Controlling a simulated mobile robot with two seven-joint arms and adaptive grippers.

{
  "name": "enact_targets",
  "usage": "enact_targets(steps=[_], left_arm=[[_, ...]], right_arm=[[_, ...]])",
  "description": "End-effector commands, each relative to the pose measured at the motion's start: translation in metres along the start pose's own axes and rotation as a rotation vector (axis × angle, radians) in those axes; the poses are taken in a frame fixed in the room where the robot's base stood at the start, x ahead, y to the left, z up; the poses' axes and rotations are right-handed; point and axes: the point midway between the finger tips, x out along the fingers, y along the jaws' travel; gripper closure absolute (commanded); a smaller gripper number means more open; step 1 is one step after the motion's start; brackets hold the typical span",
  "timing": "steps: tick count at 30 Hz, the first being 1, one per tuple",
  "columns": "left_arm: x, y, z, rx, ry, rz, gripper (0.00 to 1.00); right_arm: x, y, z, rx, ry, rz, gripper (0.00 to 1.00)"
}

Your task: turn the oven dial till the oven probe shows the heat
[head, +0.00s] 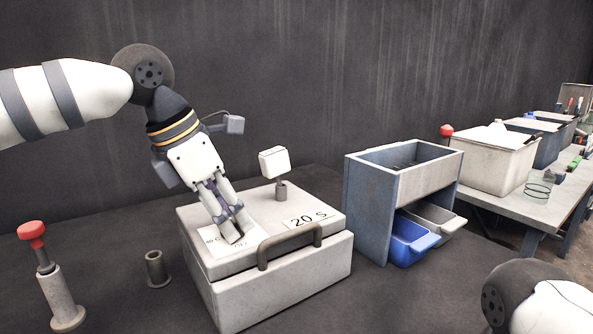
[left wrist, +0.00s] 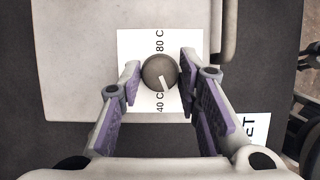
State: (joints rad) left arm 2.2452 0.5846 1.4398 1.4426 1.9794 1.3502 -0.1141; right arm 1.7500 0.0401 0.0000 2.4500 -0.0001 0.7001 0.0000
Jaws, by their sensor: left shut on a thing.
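The oven is a pale box (head: 290,283) with a dark front handle and a lid. In the left wrist view, the round grey oven dial (left wrist: 156,68) sits on a white card (left wrist: 138,44) marked 80 C and 40 C. Its white pointer slants toward the 40 C end. My left gripper (head: 236,238) points down over the lid and is shut on the dial, one finger on each side; in the head view its fingers hide the dial. A small white block on a post (head: 273,162) stands on the lid, perhaps the oven probe; no reading shows on it. My right gripper is out of view.
A red-topped post (head: 32,231) and a short dark cylinder (head: 157,269) stand left of the oven. A grey-blue stand (head: 367,212) with a blue bin (head: 410,243) beneath is to the right. A table with crates stands farther right.

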Motion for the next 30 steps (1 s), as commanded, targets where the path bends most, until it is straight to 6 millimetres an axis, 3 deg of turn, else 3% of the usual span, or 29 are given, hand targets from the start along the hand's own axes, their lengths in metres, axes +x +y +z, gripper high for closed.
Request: enact_targets(steps=[19,20,21,30], left_arm=[[0.0038,-0.0007,-0.0019,0.0,0.008,-0.005,0.91],[0.0038,-0.0007,-0.0019,0.0,0.008,-0.005,0.67],[0.0038,-0.0007,-0.0019,0.0,0.008,-0.005,0.62],[-0.0013,-0.0004,0.0004,0.0,0.003,-0.001,0.62]], right_arm=[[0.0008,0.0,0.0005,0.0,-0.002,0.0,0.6],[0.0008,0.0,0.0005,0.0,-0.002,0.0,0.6],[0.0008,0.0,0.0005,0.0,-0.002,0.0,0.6],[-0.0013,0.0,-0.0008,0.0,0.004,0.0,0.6]])
